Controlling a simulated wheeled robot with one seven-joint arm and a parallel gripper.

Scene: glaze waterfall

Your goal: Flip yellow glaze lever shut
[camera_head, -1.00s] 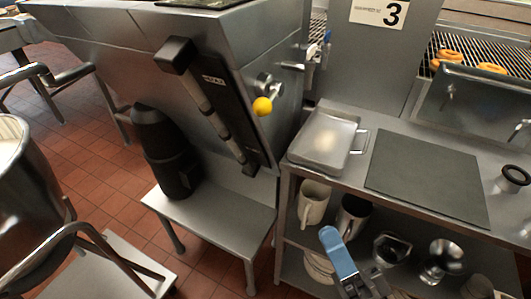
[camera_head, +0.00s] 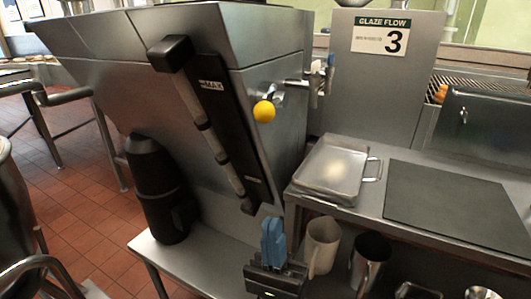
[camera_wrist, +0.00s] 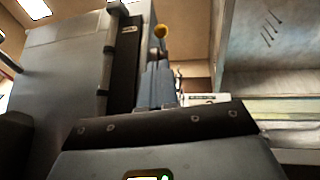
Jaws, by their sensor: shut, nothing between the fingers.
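The yellow glaze lever knob (camera_head: 264,111) sits on the right side of the steel tank's front face, beside a round metal fitting. It also shows in the wrist view (camera_wrist: 160,31), above and beyond my fingers. My gripper (camera_head: 273,230) is below the knob in the head view, apart from it, with its blue fingers pointing up. The fingers are shut together and empty. The wrist view shows the blue fingers (camera_wrist: 157,85) side by side. The lever's stem is mostly hidden behind the knob.
The steel tank (camera_head: 255,60) carries a black MAX gauge strip (camera_head: 215,110). A metal valve (camera_head: 318,78) juts out on its right. A steel tray (camera_head: 330,170), dark mat (camera_head: 455,205), white pitcher (camera_head: 321,245) and metal cup (camera_head: 371,255) are to the right. A black motor (camera_head: 155,190) stands below the tank.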

